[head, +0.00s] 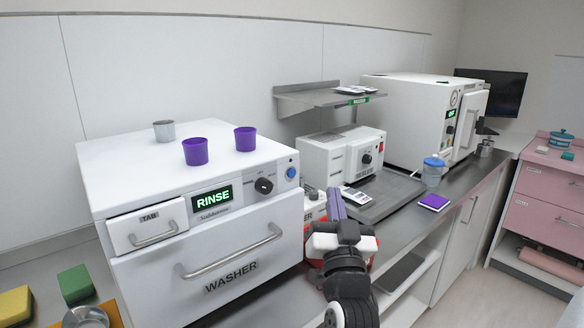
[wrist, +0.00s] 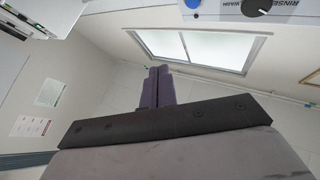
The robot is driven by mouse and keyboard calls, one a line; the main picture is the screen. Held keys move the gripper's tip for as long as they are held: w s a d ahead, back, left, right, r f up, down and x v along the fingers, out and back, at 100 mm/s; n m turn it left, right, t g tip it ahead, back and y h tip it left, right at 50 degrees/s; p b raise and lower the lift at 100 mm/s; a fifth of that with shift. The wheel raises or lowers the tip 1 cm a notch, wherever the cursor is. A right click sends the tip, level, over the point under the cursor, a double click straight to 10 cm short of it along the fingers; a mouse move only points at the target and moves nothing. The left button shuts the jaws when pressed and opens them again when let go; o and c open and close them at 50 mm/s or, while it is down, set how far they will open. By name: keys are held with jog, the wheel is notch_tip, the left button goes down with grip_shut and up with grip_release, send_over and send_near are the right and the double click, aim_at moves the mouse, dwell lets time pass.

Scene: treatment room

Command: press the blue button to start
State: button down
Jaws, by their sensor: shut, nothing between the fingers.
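The blue button (head: 291,172) is a round knob at the upper right of the washer's front panel. In the wrist view, the blue button (wrist: 193,3) shows at the top edge, partly cut off. The washer (head: 150,290) is a white box with a green RINSE display (head: 212,197) and a black dial (head: 264,186). My gripper (head: 337,204) is shut and empty, its purple fingers together, to the right of the button and lower in the head view. In the wrist view its fingertips (wrist: 158,72) appear below the button, apart from it.
Two purple cups (head: 195,151) and a grey cup (head: 163,131) stand on the washer. A sealing machine (head: 325,160) and a larger white machine (head: 405,115) stand to the right on the counter. The washer has a handle (head: 230,254) across its door.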

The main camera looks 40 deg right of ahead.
aim_at(292, 174)
dwell(0.4)
jog(key=w+p, duration=0.2)
jog(key=w, duration=0.6)
jog(key=shift+w+a, duration=0.35)
jog(key=shift+w, duration=0.15)
dwell(1.7)
jog(key=shift+w, duration=0.25)
jog(key=shift+w, duration=0.4)
dwell(0.9)
jog(key=shift+s, duration=0.8)
